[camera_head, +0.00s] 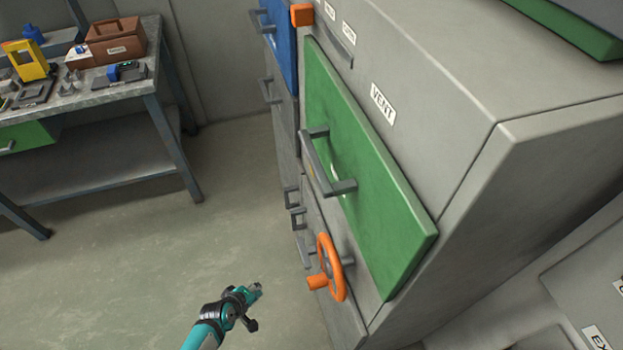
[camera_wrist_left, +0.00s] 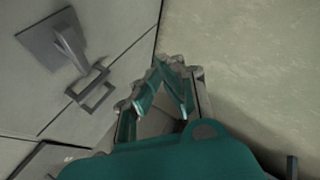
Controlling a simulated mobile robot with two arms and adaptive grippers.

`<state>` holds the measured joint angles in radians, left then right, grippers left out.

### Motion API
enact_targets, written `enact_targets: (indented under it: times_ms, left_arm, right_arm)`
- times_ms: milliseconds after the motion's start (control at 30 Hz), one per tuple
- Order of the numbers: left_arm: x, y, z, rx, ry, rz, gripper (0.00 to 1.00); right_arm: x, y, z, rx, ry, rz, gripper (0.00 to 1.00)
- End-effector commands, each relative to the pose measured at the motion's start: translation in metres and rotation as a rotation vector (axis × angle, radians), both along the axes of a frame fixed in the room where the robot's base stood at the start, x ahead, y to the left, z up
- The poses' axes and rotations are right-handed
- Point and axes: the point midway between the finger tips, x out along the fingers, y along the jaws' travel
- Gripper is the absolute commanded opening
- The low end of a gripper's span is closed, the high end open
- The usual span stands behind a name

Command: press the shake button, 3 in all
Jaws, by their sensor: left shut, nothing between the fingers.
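No button that I can identify as the shake button shows in either view. An orange block (camera_head: 301,14) sits at the top of the grey cabinet (camera_head: 455,75), near two small labels too small to read. My left gripper (camera_head: 256,289) is low in the head view, in front of the cabinet and left of the orange handwheel (camera_head: 331,268), apart from it. Its fingers (camera_wrist_left: 172,66) are closed together and empty in the left wrist view. My right gripper is not in view.
The cabinet has a green door (camera_head: 375,195) with a grey handle (camera_head: 325,165) and a "VENT" label (camera_head: 382,103). Grey handles (camera_wrist_left: 91,92) stick out near my left gripper. A workbench (camera_head: 70,100) with a brown box (camera_head: 115,40) stands at the left. The floor between is clear.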

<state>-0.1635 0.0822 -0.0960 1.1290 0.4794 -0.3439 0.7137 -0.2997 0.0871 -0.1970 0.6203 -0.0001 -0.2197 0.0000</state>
Motion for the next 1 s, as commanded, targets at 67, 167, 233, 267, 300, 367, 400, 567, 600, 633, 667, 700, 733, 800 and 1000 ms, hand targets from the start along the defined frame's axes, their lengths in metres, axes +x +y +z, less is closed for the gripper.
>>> enact_targets:
  times_ms: [67,167,233,267,300,367,400,567,600,633,667,700,733,800,1000]
  left_arm:
    - [0.049,-0.004,0.024,-0.153,-0.077,0.138,0.0]
    - [0.1,-0.009,0.07,-0.38,-0.156,0.294,0.0]
    - [0.129,-0.012,0.106,-0.548,-0.202,0.382,0.0]
    - [0.14,-0.013,0.122,-0.619,-0.219,0.413,0.0]
    - [0.152,-0.014,0.143,-0.713,-0.239,0.448,0.0]
    - [0.166,-0.016,0.174,-0.845,-0.261,0.487,0.0]
    - [0.173,-0.017,0.192,-0.925,-0.27,0.507,0.0]
    - [0.188,-0.02,0.247,-1.154,-0.281,0.542,0.0]
    - [0.189,-0.021,0.255,-1.187,-0.282,0.544,0.0]
    - [0.19,-0.021,0.26,-1.206,-0.28,0.546,0.0]
    - [0.19,-0.021,0.263,-1.221,-0.28,0.548,0.0]
    - [0.191,-0.021,0.267,-1.234,-0.28,0.548,0.0]
    - [0.191,-0.021,0.269,-1.24,-0.279,0.549,0.0]
    - [0.191,-0.021,0.27,-1.244,-0.279,0.549,0.0]
    - [0.191,-0.021,0.27,-1.241,-0.278,0.55,0.0]
  right_arm:
    - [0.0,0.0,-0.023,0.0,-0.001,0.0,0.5]
    - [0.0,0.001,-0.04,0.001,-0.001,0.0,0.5]
    - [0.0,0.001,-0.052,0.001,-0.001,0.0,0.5]
    - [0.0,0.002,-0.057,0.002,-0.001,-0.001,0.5]
    - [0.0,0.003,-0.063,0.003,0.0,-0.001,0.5]
    - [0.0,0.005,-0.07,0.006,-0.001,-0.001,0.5]
    - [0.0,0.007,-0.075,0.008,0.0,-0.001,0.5]
    - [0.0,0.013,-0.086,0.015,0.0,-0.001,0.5]
    - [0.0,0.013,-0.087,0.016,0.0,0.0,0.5]
    - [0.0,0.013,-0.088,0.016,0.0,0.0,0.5]
    - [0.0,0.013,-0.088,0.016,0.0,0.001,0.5]
    - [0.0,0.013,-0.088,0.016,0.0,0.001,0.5]
    - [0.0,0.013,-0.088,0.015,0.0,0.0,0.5]
    - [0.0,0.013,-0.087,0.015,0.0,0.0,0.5]
    - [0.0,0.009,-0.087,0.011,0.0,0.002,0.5]
